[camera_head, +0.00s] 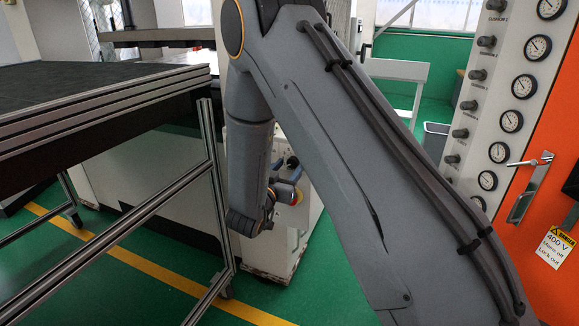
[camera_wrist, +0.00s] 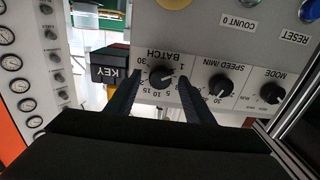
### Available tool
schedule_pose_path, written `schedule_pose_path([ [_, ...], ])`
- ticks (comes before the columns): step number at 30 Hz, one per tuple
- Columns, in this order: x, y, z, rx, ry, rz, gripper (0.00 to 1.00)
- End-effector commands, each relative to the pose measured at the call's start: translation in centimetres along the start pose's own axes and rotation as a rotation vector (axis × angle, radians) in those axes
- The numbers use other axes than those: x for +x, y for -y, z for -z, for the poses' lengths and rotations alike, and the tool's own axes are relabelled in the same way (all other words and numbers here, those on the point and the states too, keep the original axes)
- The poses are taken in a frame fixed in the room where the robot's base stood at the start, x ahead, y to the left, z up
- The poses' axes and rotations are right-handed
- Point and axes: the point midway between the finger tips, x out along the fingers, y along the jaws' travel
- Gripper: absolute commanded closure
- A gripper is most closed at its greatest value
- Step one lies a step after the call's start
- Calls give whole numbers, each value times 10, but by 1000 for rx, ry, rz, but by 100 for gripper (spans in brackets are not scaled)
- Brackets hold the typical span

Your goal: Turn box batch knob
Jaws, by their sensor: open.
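The batch knob (camera_wrist: 161,76) is black and round with a pale pointer mark, on a light panel (camera_wrist: 207,56) with printed numbers around it. The wrist view shows the panel lettering upside down. My gripper (camera_wrist: 162,82) is open, with one dark finger on each side of the batch knob in the picture. A gap shows between each finger and the knob. I cannot tell how deep the fingertips reach around it. In the head view my arm hides the knob and my fingers.
In the wrist view, a speed knob (camera_wrist: 220,85) and a mode knob (camera_wrist: 271,93) sit right of the batch knob. A black key box (camera_wrist: 112,66) is close on the left. In the head view, a dark-topped table (camera_head: 90,78) stands left and an orange cabinet (camera_head: 550,190) right.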

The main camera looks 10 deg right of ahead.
Motion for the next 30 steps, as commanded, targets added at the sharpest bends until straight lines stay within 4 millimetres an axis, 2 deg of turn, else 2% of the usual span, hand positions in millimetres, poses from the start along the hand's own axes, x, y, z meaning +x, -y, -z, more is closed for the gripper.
schedule_pose_path([
  [10, 4, 0, 0, 0, 0, 1, 54],
  [17, 4, 0, 0, -1, 0, 1, 93],
  [30, 4, 1, -1, 93, 0, 1, 93],
])
